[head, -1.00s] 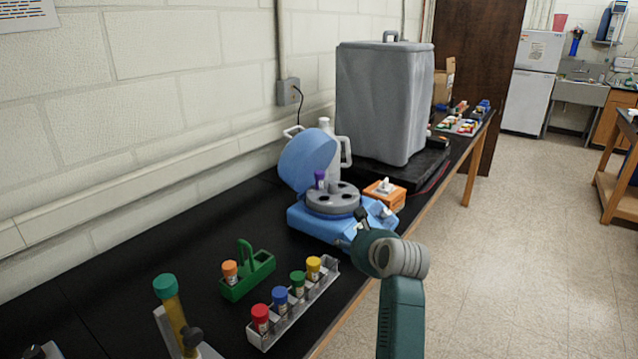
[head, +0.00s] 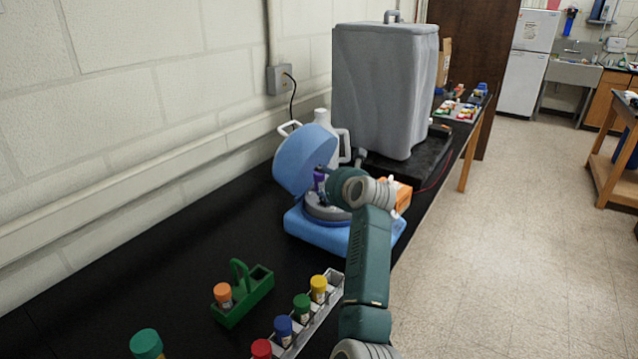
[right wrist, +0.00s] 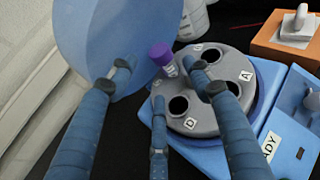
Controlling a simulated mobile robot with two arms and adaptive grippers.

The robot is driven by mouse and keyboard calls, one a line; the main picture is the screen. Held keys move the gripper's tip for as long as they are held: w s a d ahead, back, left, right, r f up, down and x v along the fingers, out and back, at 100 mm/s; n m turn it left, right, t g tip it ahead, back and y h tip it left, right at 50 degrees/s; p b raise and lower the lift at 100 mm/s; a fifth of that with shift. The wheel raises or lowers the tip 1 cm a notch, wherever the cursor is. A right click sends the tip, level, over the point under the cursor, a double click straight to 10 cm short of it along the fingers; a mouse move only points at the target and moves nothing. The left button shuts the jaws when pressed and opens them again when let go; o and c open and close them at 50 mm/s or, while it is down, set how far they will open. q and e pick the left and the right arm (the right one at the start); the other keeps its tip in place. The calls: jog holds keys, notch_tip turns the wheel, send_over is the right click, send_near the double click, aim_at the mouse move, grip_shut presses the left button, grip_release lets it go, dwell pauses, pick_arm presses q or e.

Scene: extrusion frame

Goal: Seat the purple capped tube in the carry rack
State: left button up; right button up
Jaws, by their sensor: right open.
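The purple capped tube (head: 319,182) stands in the grey rotor of the open blue centrifuge (head: 318,234). In the right wrist view the purple cap (right wrist: 161,54) leans slightly, with the tube's lower part hidden in a rotor hole. My right gripper (head: 330,184) is at the rotor beside the tube and hides part of it. In the right wrist view its open fingers (right wrist: 159,78) are spread around the cap, with gaps showing. The green carry rack (head: 256,291) with a loop handle stands on the bench nearer me and holds an orange capped tube (head: 222,294). My left gripper is out of view.
The centrifuge's raised lid (head: 301,160) stands close left of my right gripper. An orange block (right wrist: 285,36) sits right of the rotor. A clear rack (head: 322,313) with red, blue, green and yellow capped tubes is near the bench edge. A teal capped tube (head: 146,344) is at front left.

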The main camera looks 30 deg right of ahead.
aim_at(321, 178)
jog(key=p+x, duration=0.1)
jog(key=x, duration=0.2)
jog(key=shift+w+d, duration=0.15)
jog(key=shift+w, duration=0.05)
jog(key=shift+p+x, duration=0.3)
jog(key=shift+x, duration=0.7)
jog(key=shift+w+d+f, duration=0.2)
jog(key=shift+w+f, duration=0.05)
jog(key=shift+w, duration=0.05)
jog(key=shift+w+f, duration=0.1)
jog(key=shift+w, duration=0.1)
jog(key=shift+s, duration=0.1)
jog(key=c, duration=0.9)
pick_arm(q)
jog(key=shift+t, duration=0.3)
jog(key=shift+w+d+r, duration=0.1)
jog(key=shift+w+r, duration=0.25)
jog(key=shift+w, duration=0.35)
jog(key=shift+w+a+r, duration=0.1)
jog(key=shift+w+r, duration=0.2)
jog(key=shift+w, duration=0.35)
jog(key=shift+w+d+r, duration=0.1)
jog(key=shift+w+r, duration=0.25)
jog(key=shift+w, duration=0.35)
pick_arm(e)
jog(key=shift+a, duration=0.1)
jog(key=shift+c, duration=0.5)
